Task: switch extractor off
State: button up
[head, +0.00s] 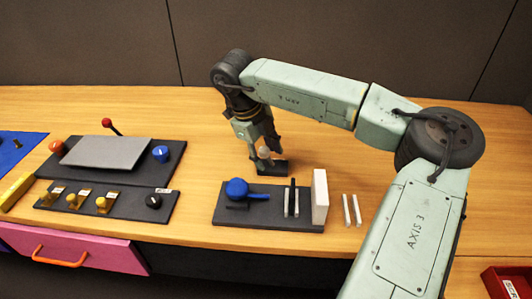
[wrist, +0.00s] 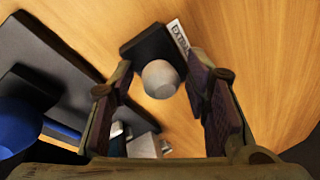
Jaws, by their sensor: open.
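A small dark switch box (head: 272,168) stands on the wooden table behind the trackball panel. It carries a pale grey rounded knob (head: 264,153). In the wrist view the knob (wrist: 160,79) sits on the dark box (wrist: 150,45), with a white label (wrist: 178,37) along one side; its lettering is only partly readable. My gripper (head: 262,148) points down over this box. In the wrist view my gripper (wrist: 160,85) is open, with one finger on each side of the knob. Gaps show between the fingers and the knob, though depth is hard to judge.
Left are a panel with a grey plate (head: 107,152) and a panel with yellow toggles and a dark knob (head: 153,201). Table behind is clear.

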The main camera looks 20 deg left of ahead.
jog(key=v, duration=1.1)
jog(key=shift+r, duration=0.4)
jog(key=shift+s, duration=0.1)
